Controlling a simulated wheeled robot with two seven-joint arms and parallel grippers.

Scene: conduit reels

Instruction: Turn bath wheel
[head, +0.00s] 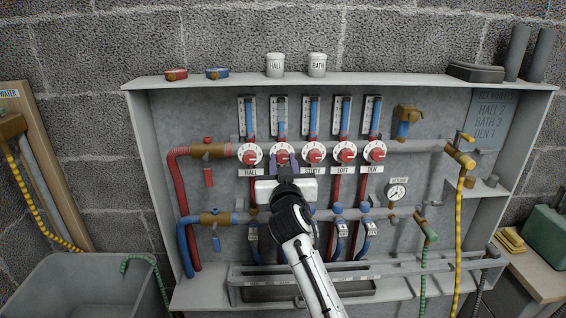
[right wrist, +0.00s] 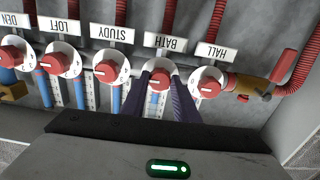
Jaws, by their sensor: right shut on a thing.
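The bath wheel (head: 282,151) is a red knob on a white numbered dial, second from the left in a row of several alike. In the right wrist view, which is upside down, the bath wheel (right wrist: 159,80) sits under the BATH label (right wrist: 171,44). My right gripper (head: 283,165) reaches up from below to it. In the wrist view its two dark fingers (right wrist: 161,88) stand on either side of the red knob, shut on it. The gripper hides the BATH label and part of the dial in the head view; the dial reading cannot be told. My left gripper is not in view.
The hall wheel (head: 250,154) and study wheel (head: 314,155) sit close on either side. A board (head: 490,118) reads HALL 2, BATH 3, DEN 1. A gauge (head: 396,192), red and blue pipes and valves fill the cabinet. Two white pots (head: 275,65) stand on its top.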

